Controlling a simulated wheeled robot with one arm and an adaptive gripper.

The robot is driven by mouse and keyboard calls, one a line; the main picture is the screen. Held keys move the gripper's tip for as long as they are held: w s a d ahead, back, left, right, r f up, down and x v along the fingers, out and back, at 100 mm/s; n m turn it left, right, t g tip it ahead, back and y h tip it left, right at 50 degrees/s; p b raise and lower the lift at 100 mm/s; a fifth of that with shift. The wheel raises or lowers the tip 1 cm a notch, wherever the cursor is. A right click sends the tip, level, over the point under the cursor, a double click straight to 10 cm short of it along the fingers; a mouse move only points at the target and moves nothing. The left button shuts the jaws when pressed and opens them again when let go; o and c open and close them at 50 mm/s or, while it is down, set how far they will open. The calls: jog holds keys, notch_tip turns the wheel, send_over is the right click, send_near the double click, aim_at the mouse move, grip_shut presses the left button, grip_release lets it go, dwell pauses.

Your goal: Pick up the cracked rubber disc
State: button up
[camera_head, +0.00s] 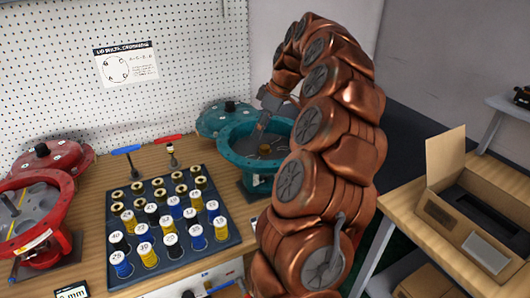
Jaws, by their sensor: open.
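My copper arm reaches over to the teal round housing (232,160) on the bench. My gripper (261,130) hangs over the open top of this housing and is open. It is small in the picture, and I see nothing held in it. Inside the housing a small brass-coloured part (264,150) shows below my gripper. I cannot make out a cracked rubber disc. My arm hides the right side of the housing, and much of its inside is dark.
A dark tray (235,236) with several blue, yellow, black and brass-topped cylinders lies left of my arm. Behind it are blue (126,150) and red (167,138) T-handled tools. A red housing (60,205) stands far left. An open cardboard box (440,222) sits right.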

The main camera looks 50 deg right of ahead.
aim_at(265, 147)
jog(key=d, duration=0.2)
jog(key=s+d+f, duration=0.1)
jog(key=d, duration=0.1)
jog(key=shift+d, duration=0.1)
jog(key=shift+p+x, duration=0.3)
jog(key=shift+x, duration=0.9)
jog(key=shift+d+p+x, duration=0.15)
jog(key=shift+p+x, duration=0.4)
jog(key=shift+x, duration=0.75)
jog(key=shift+d+p+x, duration=0.1)
jog(key=shift+p+x, duration=0.4)
jog(key=shift+x, duration=0.8)
jog(key=shift+s+f, duration=0.1)
jog(key=shift+s, duration=0.05)
grip_shut()
